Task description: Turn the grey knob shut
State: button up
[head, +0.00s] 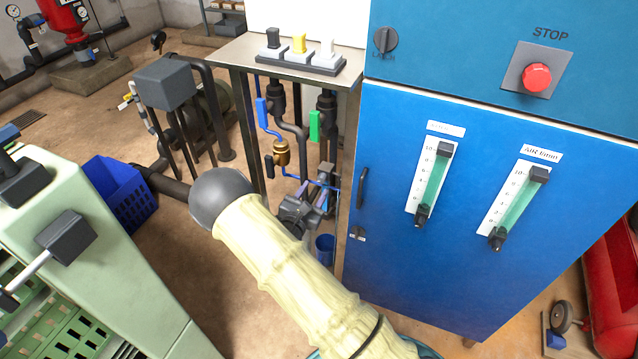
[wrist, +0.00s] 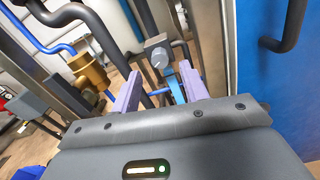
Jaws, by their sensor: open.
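The grey knob (wrist: 159,58) shows in the wrist view as a short round cap on a dark valve body, just beyond my fingertips. In the head view the small dark grey valve (head: 327,171) stands at the end of a blue pipe, under the steel bench; the knob's face cannot be made out there. My gripper (head: 317,190) reaches down towards it. In the wrist view my gripper (wrist: 160,84) has its two purple fingers apart, with the knob ahead between them and no visible contact. A blue strip shows between the fingers. The knob's turn position is unclear.
A brass fitting (head: 282,152) and dark pipes stand left of the valve. A steel bench (head: 240,52) stands above. The blue cabinet (head: 380,200) with a dark handle (wrist: 286,28) is close on the right. A blue bucket (head: 325,249) stands below my gripper.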

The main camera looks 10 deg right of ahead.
aim_at(320, 181)
jog(key=x, duration=0.4)
jog(key=shift+w+d, duration=0.15)
jog(key=shift+w, duration=0.05)
grip_shut()
